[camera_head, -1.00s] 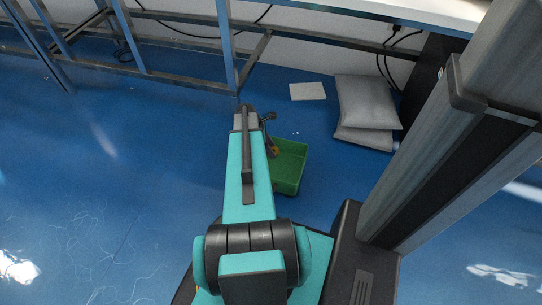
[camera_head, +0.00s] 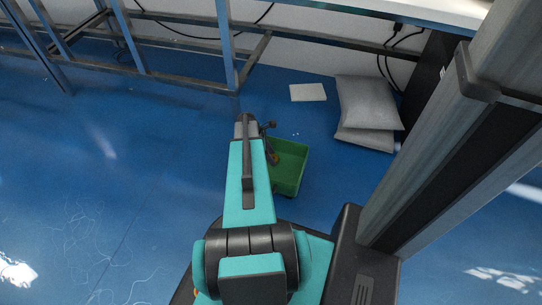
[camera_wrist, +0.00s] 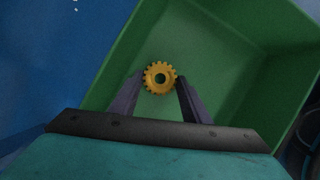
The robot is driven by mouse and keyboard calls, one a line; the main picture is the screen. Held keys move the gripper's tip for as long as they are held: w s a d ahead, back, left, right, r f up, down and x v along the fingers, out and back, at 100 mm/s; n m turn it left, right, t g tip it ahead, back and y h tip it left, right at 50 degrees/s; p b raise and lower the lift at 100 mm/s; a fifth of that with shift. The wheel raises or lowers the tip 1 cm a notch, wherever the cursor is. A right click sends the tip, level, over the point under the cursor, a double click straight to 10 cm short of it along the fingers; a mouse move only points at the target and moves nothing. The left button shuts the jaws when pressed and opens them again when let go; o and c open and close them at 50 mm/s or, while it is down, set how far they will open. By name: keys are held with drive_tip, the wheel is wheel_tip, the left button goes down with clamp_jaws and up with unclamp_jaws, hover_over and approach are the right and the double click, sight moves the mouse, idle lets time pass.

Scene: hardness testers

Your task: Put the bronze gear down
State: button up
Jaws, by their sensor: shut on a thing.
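The bronze gear (camera_wrist: 150,80) is a small yellow-gold toothed ring with a hole through its middle. In the wrist view it sits between the two dark fingertips of my gripper (camera_wrist: 159,78), which is shut on it. Behind it lies the floor of a green bin (camera_wrist: 215,65). In the head view my gripper (camera_head: 271,155) is over the left back part of the green bin (camera_head: 289,184), partly hidden by my arm. The gear is not clear there. How high it is above the bin floor I cannot tell.
The bin stands on the blue floor (camera_head: 150,180). Grey cushions (camera_head: 368,103) and a flat white sheet (camera_head: 308,92) lie beyond it. A metal bench frame (camera_head: 228,50) runs along the wall. Open floor spreads to the left.

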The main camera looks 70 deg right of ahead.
drive_tip(key=o, duration=1.3)
drive_tip(key=shift+f, duration=0.1)
drive_tip(key=shift+p+v, duration=2.15)
drive_tip(key=shift+v, duration=4)
